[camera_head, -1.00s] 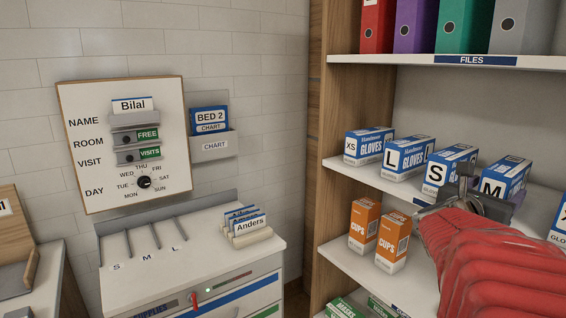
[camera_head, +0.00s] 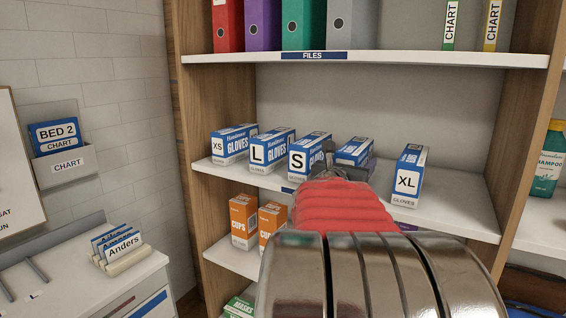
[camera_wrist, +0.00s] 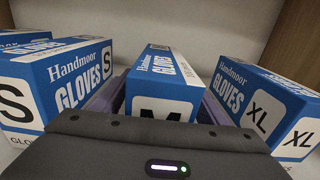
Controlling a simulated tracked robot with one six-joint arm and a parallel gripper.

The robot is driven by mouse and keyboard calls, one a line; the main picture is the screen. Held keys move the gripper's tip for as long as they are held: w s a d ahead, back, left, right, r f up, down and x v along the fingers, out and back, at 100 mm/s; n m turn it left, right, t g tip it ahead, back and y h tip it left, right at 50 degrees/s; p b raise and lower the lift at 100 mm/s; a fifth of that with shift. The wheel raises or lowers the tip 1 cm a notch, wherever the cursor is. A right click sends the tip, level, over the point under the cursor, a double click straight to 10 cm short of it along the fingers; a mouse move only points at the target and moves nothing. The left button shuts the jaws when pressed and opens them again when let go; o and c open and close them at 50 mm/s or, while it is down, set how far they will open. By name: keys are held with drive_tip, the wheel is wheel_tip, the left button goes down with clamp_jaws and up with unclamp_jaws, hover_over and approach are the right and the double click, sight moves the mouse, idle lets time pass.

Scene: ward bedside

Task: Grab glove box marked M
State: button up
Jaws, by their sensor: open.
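The blue and white glove box marked M (camera_wrist: 162,75) stands on the middle shelf (camera_head: 447,212) between the S and XL boxes. In the head view only the upper part of the M box (camera_head: 355,151) shows; my arm and gripper hide its lower front. My gripper (camera_wrist: 160,98) is open, with one purple-grey finger on each side of the M box in the wrist view. I cannot tell whether the fingers touch it. My gripper's dark body covers the lower part of the M label.
The S box (camera_wrist: 50,85) stands close on the left and the XL box (camera_wrist: 272,105) close on the right. Boxes L (camera_head: 272,150) and XS (camera_head: 233,143) are further left. Orange cup boxes (camera_head: 243,221) stand below. The files shelf (camera_head: 400,57) is above.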

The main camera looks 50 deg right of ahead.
drive_tip(key=shift+w+d, duration=0.15)
drive_tip(key=shift+d, duration=0.45)
drive_tip(key=shift+c, duration=0.4)
drive_tip(key=c, duration=1.4)
